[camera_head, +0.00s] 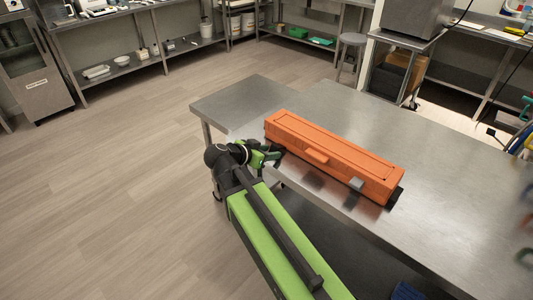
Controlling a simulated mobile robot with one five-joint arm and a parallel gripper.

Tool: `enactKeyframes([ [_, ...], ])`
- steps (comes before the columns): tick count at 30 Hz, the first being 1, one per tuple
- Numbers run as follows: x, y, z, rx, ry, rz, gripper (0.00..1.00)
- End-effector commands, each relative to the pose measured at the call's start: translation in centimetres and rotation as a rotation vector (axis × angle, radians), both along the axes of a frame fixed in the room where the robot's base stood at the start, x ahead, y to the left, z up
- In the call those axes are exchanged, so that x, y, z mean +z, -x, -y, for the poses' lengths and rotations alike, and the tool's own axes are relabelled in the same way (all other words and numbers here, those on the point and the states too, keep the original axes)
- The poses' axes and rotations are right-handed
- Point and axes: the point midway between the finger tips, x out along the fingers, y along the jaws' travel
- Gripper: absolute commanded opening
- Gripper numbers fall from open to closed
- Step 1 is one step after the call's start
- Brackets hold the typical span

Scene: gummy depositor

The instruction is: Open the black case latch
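A long orange case (330,150) lies on the steel table with its lid down. An orange handle (317,156) is on its front side. A small grey latch (357,184) is on the front near the right end. A black piece (396,196) shows at the case's right end; I cannot tell what it is. My gripper (272,157), green and black, is at the table's front edge beside the case's left front end. I cannot tell whether it touches the case. It hides that lower left front, and its fingers are too small to read.
The steel table (440,150) is mostly clear behind and right of the case. A lower steel surface (235,100) adjoins at left. Open wood-look floor (120,180) lies at left. Shelving and a stool (352,42) stand at the back.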

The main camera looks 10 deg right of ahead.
Motion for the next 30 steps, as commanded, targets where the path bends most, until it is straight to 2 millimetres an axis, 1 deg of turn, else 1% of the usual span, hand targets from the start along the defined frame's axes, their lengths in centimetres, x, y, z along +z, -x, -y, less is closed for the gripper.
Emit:
enactKeyframes([
  [1, 0.0, 0.0, 0.0, 0.0, -0.001, -0.001, 0.48],
  [3, 0.0, 0.0, 0.0, -0.001, -0.001, -0.001, 0.55],
  [11, 0.0, 0.1, 0.0, -0.002, -0.001, -0.002, 0.55],
  [14, 0.5, 0.4, -0.5, 0.0, -0.001, -0.002, 0.55],
  [17, 1.7, 1.4, -1.8, 0.001, -0.001, -0.001, 0.55],
  [24, 5.3, 4.9, -6.6, 0.004, -0.001, -0.002, 0.55],
  [30, 7.6, 7.5, -10.1, 0.001, -0.001, -0.001, 0.55],
])
